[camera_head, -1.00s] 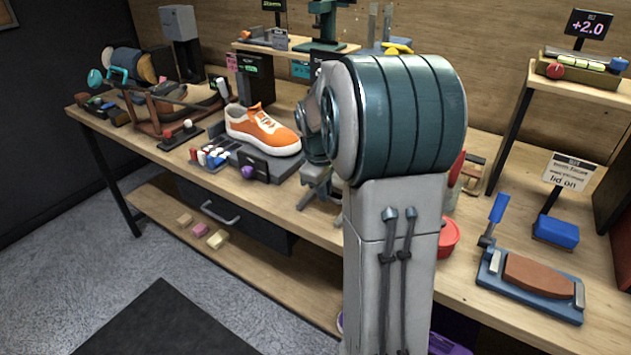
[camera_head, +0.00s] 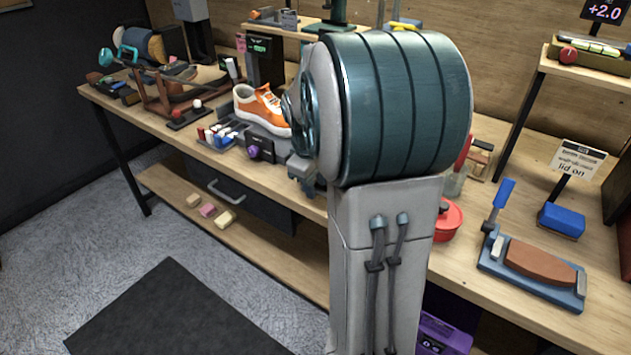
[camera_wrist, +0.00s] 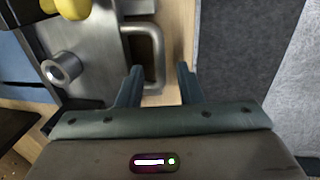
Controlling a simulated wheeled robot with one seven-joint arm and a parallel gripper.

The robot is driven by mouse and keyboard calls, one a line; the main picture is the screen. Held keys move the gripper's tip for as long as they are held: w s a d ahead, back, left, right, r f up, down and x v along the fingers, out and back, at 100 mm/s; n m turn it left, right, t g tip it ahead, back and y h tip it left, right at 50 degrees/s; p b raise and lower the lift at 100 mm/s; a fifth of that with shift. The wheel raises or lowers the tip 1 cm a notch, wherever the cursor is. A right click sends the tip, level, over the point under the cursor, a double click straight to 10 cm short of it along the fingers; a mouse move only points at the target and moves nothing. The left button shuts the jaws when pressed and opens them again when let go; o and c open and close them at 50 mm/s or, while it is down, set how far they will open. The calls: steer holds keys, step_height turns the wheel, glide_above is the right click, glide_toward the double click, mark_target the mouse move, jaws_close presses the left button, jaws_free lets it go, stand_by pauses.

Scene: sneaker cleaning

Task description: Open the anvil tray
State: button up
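My gripper (camera_wrist: 158,84) is open in the wrist view, with a clear gap between its two dark fingertips. A grey metal U-shaped handle (camera_wrist: 156,58) lies just ahead of the fingertips, nearer the left one, and nothing shows held between them. The handle joins a grey metal body (camera_wrist: 95,50) on its left, which seems to be the anvil tray; I cannot be sure, nor see any opening. A round metal knob (camera_wrist: 62,70) sits on that side. In the head view, my arm hides most of this spot and my fingers.
A yellow object (camera_wrist: 72,8) stands at the top left of the wrist view. The orange sneaker (camera_head: 262,106) is on a stand on the bench, left of my arm. A drawer with a grey handle (camera_head: 226,196) is under the bench. A red lidded pot (camera_head: 446,220) stands right of my arm.

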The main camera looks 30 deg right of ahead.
step_height(320, 180, up, 14)
steer(key=s+a+p, duration=0.1)
steer(key=a, duration=0.1)
steer(key=shift+f+p, duration=0.2)
steer(key=shift+p, duration=0.2)
steer(key=shift+a, duration=0.1)
steer(key=s+a+f+m+t+y+p, duration=0.1)
steer(key=s+a+m+p, duration=0.4)
steer(key=s+a, duration=0.9)
steer(key=p, duration=0.3)
steer(key=shift+s+a+f+t+y, duration=0.15)
steer(key=shift+s+f+t+y, duration=0.05)
steer(key=shift+s+t+y, duration=0.2)
